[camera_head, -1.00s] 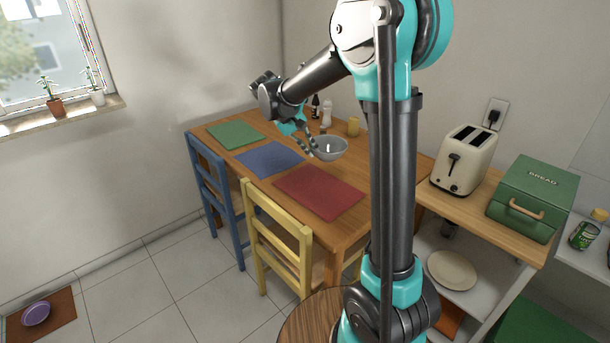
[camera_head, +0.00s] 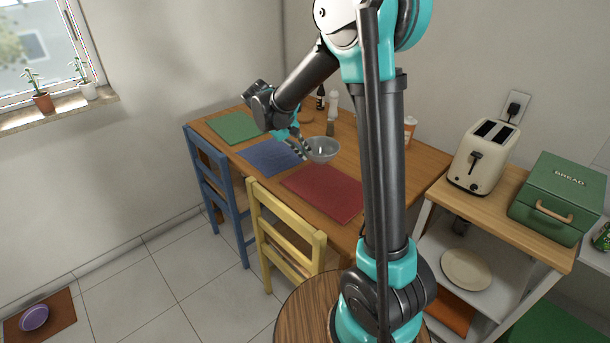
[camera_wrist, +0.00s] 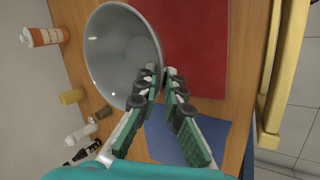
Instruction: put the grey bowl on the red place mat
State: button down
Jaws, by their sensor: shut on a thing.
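The grey bowl (camera_head: 322,149) is upright above the wooden table, beside the far edge of the red place mat (camera_head: 325,192). My gripper (camera_head: 303,151) is shut on the bowl's rim, on its left side. In the wrist view, my gripper (camera_wrist: 169,77) pinches the rim of the bowl (camera_wrist: 112,55). There the bowl lies mostly beside the red mat (camera_wrist: 195,45) and overlaps its edge in the picture. I cannot tell whether the bowl touches the table. The inside of the bowl looks empty.
A blue mat (camera_head: 270,157) and a green mat (camera_head: 232,127) lie farther left on the table (camera_head: 352,160). Bottles, a yellow cup and an orange-and-white container (camera_wrist: 45,37) stand along the back. A yellow chair (camera_head: 285,240) and a blue chair (camera_head: 215,190) stand at the front.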

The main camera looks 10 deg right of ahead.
notch_tip(320, 180, down, 10)
jog(key=shift+r, duration=0.25)
jog(key=shift+f, duration=0.1)
jog(key=c, duration=1.6)
grip_release()
jog(key=shift+c, duration=0.2)
jog(key=v, duration=1.2)
jog(key=s+d+f+m+y, duration=0.1)
jog(key=s+d+f+y, duration=0.1)
jog(key=s+d, duration=0.3)
jog(key=s+d+f+m+t+y, duration=0.1)
jog(key=s+d+f+y, duration=0.1)
jog(key=s+d, duration=0.3)
jog(key=s+d+f+m+t+y, duration=0.1)
jog(key=s+d, duration=0.4)
jog(key=s, duration=0.6)
jog(key=shift+s+f+y, duration=0.2)
jog(key=shift+f+y, duration=0.05)
jog(key=shift+f, duration=0.35)
jog(key=shift+s+f+y, duration=0.2)
jog(key=shift+f+y, duration=0.05)
jog(key=shift+f, duration=0.35)
jog(key=shift+s+d+f, duration=0.1)
jog(key=shift+s+f, duration=0.15)
jog(key=shift+s, duration=0.1)
